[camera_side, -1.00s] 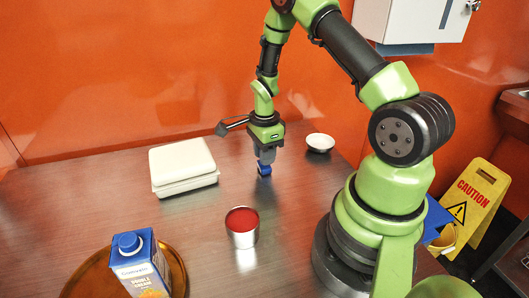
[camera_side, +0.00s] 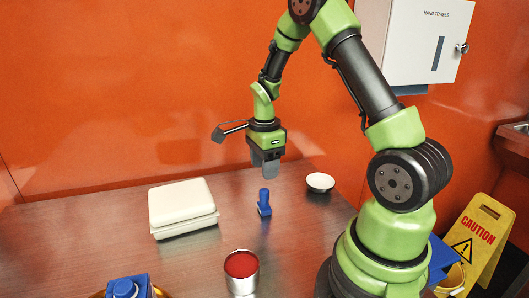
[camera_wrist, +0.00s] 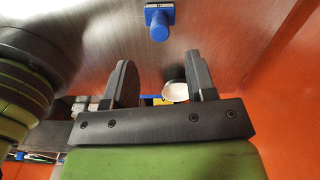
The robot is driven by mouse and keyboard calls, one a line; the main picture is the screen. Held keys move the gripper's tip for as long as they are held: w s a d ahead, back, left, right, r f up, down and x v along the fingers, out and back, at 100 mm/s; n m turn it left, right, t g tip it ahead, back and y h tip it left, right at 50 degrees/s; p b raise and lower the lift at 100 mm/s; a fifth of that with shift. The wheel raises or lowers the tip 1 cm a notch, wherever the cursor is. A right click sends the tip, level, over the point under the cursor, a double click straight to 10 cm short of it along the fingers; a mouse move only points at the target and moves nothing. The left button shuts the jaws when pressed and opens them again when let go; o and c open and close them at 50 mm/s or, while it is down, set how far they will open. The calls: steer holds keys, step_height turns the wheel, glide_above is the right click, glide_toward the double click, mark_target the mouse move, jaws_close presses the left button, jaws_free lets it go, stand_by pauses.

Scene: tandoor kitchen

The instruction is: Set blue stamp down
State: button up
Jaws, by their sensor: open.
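The blue stamp (camera_side: 264,203) stands upright on the dark tabletop, handle up, between the white box and the small white bowl. It also shows at the top of the wrist view (camera_wrist: 159,22), clear of the fingers. My gripper (camera_side: 268,168) is above the stamp, with a gap between the fingertips and the handle. In the wrist view my gripper (camera_wrist: 160,75) has its two dark fingers spread apart with nothing between them that they grip.
A white lidded box (camera_side: 182,207) lies left of the stamp. A small white bowl (camera_side: 320,182) sits to its right. A metal cup of red content (camera_side: 241,268) and a blue carton (camera_side: 128,287) stand nearer the camera. Bare tabletop surrounds the stamp.

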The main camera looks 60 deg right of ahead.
mark_target(264, 190)
steer(key=s+a+r+n+t, duration=0.1)
steer(key=a+r+n+t, duration=0.1)
steer(key=a+r+n, duration=0.4)
steer(key=s+a+r+n+t, duration=0.1)
steer(key=s+a+r+n, duration=0.15)
steer(key=r, duration=0.65)
steer(key=s+a+r+n+t+y, duration=0.2)
steer(key=s+a+r+n+t, duration=0.2)
steer(key=s+a+n, duration=0.4)
steer(key=s+n, duration=0.1)
steer(key=n, duration=0.3)
steer(key=shift+s+a+r+n, duration=0.15)
steer(key=shift+a+r+n, duration=0.1)
steer(key=shift+a+n, duration=0.15)
